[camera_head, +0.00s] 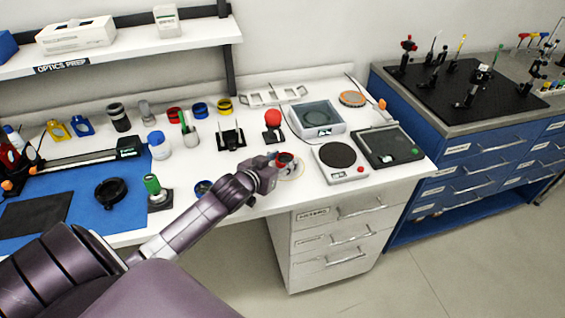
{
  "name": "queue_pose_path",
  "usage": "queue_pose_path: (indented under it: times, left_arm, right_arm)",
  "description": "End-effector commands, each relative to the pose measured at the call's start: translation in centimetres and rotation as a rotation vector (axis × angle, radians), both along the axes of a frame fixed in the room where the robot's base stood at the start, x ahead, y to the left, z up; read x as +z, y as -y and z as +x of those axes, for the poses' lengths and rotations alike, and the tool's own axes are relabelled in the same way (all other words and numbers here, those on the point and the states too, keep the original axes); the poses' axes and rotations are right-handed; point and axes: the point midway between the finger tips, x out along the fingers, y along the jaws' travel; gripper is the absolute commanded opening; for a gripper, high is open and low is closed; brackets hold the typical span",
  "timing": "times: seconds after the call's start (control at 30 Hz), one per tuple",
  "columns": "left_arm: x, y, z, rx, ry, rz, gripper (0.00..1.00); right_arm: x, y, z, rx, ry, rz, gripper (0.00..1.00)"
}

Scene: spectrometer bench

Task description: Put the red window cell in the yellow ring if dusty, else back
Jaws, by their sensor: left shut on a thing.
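My left gripper (276,163) is near the front of the white bench and is shut on a small red-rimmed piece, which looks like the red window cell (286,157). The gripper hides part of it, and it is too small to tell whether its window is dusty. A thin yellow ring (301,172) shows on the bench top just beside and partly behind the gripper. I cannot tell whether the cell touches the bench. Another red-banded round piece (174,114) stands at the back, left of a blue one (200,110) and a yellow one (224,106). My right gripper is not in view.
A red ball on a stand (272,119) is behind the gripper. A round-topped plate device (338,157) and a dark tray (388,147) are to the right. A green-topped post (153,186) stands to the left, by the blue mat (83,193).

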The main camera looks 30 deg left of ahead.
Motion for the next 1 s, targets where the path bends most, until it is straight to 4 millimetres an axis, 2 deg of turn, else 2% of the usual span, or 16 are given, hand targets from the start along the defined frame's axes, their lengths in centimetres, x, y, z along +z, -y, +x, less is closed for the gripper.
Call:
queue_pose_path:
  times: [0.1, 0.43, 0.47, 0.6, 0.9, 1.0]
  left_arm:
    - [-1.15, 0.04, 0.0, -0.001, 0.001, -0.001, 0.12]
    - [-1.44, 0.04, 0.0, -0.001, 0.002, 0.0, 0.12]
    - [-1.41, 0.03, -0.01, -0.001, 0.001, 0.0, 0.44]
    - [-1.4, 0.03, -0.01, -0.001, 0.001, 0.0, 0.58]
    - [-1.24, 0.03, -0.06, -0.001, 0.001, 0.0, 0.58]
    - [-1.16, 0.09, -0.73, -0.001, 0.0, 0.0, 0.58]
  right_arm:
    - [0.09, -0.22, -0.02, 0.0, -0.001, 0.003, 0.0]
    - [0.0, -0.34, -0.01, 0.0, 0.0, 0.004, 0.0]
    - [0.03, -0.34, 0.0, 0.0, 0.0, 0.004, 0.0]
    - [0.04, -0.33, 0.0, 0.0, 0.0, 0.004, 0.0]
    - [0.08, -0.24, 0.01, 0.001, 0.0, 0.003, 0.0]
    - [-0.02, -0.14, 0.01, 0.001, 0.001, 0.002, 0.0]
